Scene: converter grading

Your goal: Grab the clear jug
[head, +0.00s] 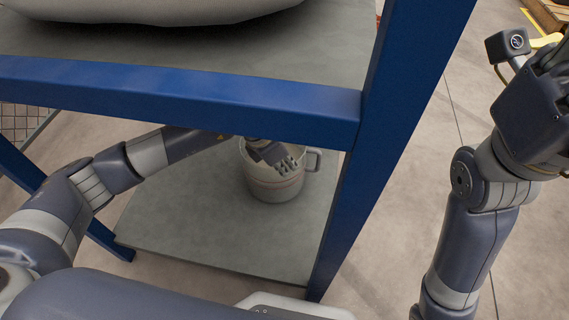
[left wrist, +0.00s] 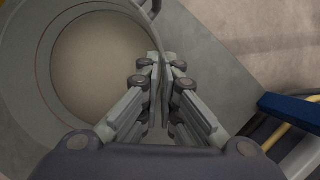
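The clear jug (head: 275,188), pale and translucent with a side handle, stands upright on the lower grey shelf in the head view. The left wrist view looks down into its round mouth, and the jug wall (left wrist: 32,95) fills the left side. My left gripper (head: 286,163) is at the jug's rim. In the left wrist view the fingers of my left gripper (left wrist: 163,62) are close together, one on each side of the thin wall, and look shut on it. My right arm is raised at the right; its fingers are not visible.
The jug's shelf (head: 190,215) is otherwise clear where it shows. A blue beam (head: 180,97) and a blue post (head: 375,150) frame the rack. A large pale rounded object (head: 160,8) rests on the upper shelf. Open floor lies right of the post.

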